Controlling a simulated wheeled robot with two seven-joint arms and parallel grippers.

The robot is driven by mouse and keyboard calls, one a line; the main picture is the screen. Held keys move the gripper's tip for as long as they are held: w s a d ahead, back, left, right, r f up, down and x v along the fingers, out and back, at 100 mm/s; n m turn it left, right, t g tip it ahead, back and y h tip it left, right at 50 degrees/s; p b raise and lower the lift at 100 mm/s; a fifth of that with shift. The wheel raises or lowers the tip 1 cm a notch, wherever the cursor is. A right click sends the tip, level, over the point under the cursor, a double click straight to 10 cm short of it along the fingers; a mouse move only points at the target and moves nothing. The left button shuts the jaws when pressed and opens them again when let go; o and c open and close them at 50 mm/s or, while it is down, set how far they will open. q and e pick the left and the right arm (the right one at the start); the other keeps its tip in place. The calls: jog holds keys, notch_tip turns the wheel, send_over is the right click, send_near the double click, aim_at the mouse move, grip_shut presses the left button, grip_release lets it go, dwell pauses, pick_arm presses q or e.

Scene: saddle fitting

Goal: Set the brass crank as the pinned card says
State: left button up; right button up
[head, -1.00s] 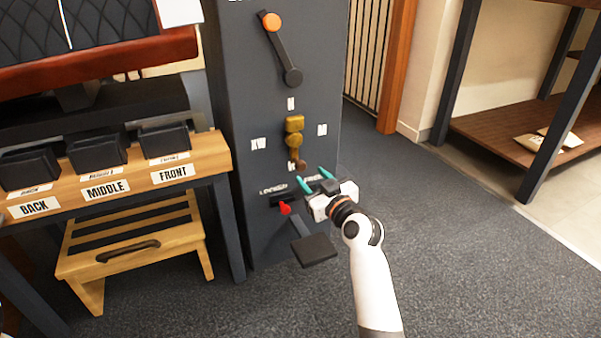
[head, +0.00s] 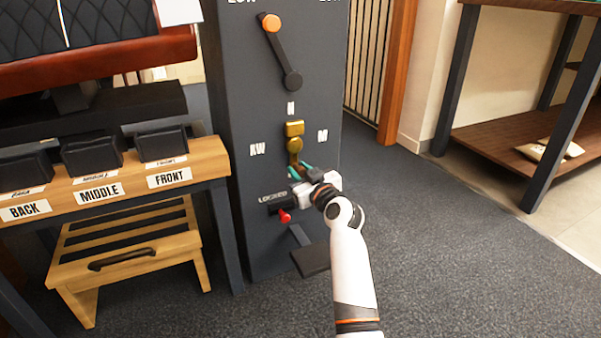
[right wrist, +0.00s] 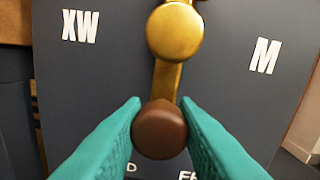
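The brass crank (head: 295,143) is on the front of the dark grey column. Its arm points down to a brown knob, which shows in the right wrist view (right wrist: 159,129). My right gripper (head: 298,171) is at the crank's lower end. In the right wrist view its teal fingers (right wrist: 160,110) lie on both sides of the knob, closed up against it. Around the crank are a letter above, "XW" (right wrist: 80,25) to the left and "M" (right wrist: 264,56) to the right; any mark below is hidden. A white card (head: 180,11) is at the top edge, its writing unseen. My left gripper is out of view.
An orange-knobbed lever (head: 280,52) is above the crank. A red-knobbed lever (head: 285,215) by "LOCKED" and a dark pedal (head: 311,260) are below. A wooden bench (head: 205,160) with labelled blocks stands left. Carpet to the right is clear.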

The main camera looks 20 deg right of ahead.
grip_shut()
